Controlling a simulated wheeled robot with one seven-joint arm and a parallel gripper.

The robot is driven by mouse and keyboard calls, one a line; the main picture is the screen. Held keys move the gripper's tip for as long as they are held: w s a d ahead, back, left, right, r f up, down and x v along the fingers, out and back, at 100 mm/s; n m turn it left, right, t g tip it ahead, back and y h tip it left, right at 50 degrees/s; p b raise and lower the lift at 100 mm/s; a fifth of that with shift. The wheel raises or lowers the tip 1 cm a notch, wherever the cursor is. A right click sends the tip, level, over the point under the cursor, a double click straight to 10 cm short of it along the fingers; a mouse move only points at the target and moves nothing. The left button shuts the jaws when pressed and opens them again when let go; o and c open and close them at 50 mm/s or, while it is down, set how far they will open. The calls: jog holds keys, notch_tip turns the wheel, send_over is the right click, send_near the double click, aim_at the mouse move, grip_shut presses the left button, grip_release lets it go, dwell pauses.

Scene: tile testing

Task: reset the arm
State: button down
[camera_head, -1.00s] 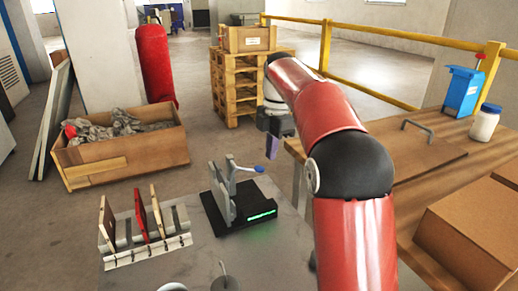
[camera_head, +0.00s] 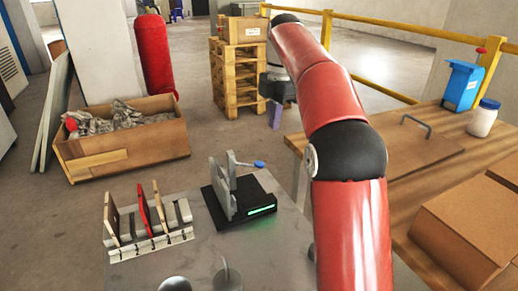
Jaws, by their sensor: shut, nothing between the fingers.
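My red and black arm rises from the bottom right and reaches forward past the grey table (camera_head: 165,262). My gripper (camera_head: 275,118) hangs at the arm's far end, pointing down, between the pallet stack and the wooden bench. Its fingers are small in the picture and show a purple part; nothing is seen held. The gripper is apart from the table and the testing device.
A black testing device (camera_head: 238,200) with a green light and a rack (camera_head: 150,246) with several tiles stand on the grey table. The wooden bench (camera_head: 420,180) holds cardboard boxes (camera_head: 465,230), a blue container (camera_head: 462,86) and a white jar (camera_head: 482,120). Pallets (camera_head: 235,75) stand behind.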

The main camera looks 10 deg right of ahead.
jog(key=s+m+t, duration=0.3)
jog(key=s+m, duration=0.8)
jog(key=s, duration=0.5)
jog(key=s+d+f+m+t, duration=0.1)
jog(key=s+f+m, duration=0.4)
jog(key=s, duration=0.3)
jog(key=s+f+m+t+h, duration=0.1)
jog(key=s+f+m+t, duration=0.1)
jog(key=s+f+m, duration=0.4)
jog(key=shift+s+d+f, duration=0.35)
jog(key=shift+s, duration=0.65)
